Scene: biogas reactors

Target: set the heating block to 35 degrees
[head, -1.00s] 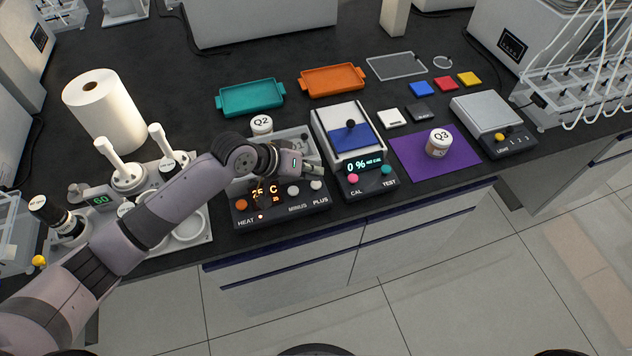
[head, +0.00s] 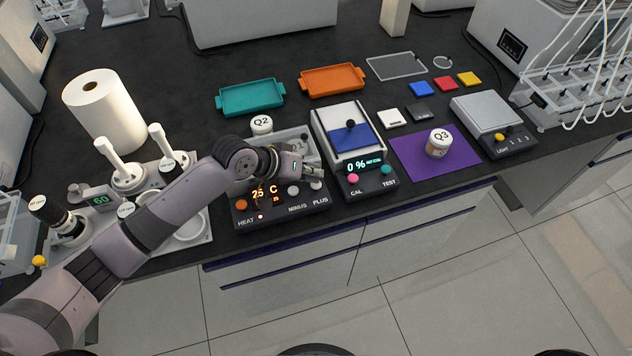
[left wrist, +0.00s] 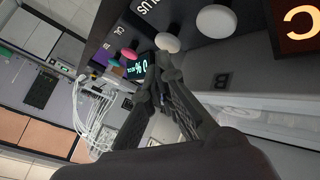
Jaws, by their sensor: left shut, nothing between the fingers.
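The heating block (head: 270,217) is a dark-fronted unit at the front edge of the bench. Its orange display (head: 264,192) reads 25 C, with a smaller glyph below. It has an orange HEAT button (head: 241,205), a white MINUS button (head: 293,190) and a white PLUS button (head: 316,187). My left gripper (head: 321,172) is shut and empty, with its fingertips close above the PLUS button. In the left wrist view the fingertips (left wrist: 163,58) are beside the PLUS button (left wrist: 167,42); I cannot tell whether they touch. The MINUS button (left wrist: 215,21) also shows there. My right gripper is out of view.
A meter (head: 368,187) with CAL and TEST buttons stands directly right of the block. A jar marked Q2 (head: 262,125) is behind the block. A jar marked Q3 (head: 438,145) stands on a purple mat (head: 468,158). My left arm covers part of the stirrer area at left.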

